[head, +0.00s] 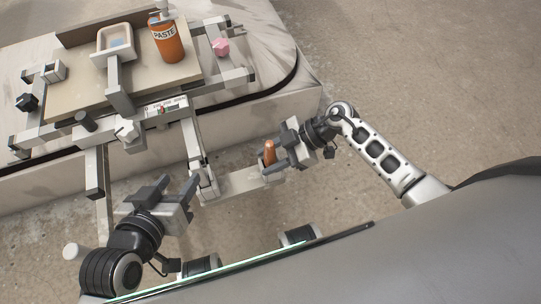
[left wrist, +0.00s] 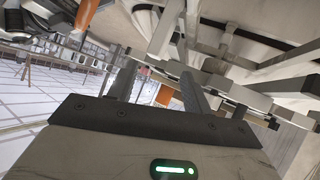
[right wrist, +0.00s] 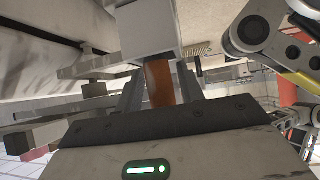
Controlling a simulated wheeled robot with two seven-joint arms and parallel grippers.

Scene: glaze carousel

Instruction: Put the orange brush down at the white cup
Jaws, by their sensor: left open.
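The orange brush (head: 269,147) is at my right gripper (head: 271,161) in the head view, above the lower bar of the frame. In the right wrist view its orange handle (right wrist: 159,83) fills the gap between the fingers, which look shut on it. A pale block hides one end of the handle, and its bristles do not show. My left gripper (head: 179,181) is open and empty beside the frame's front arm. I cannot pick out a white cup with certainty.
A beige board (head: 140,84) on the grey frame holds a cream dish (head: 103,51) and an orange PASTE bottle (head: 168,46). A pink object (head: 221,47) sits right of the bottle. Grey frame bars (head: 193,140) stick out near both grippers. Bare floor lies to the right.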

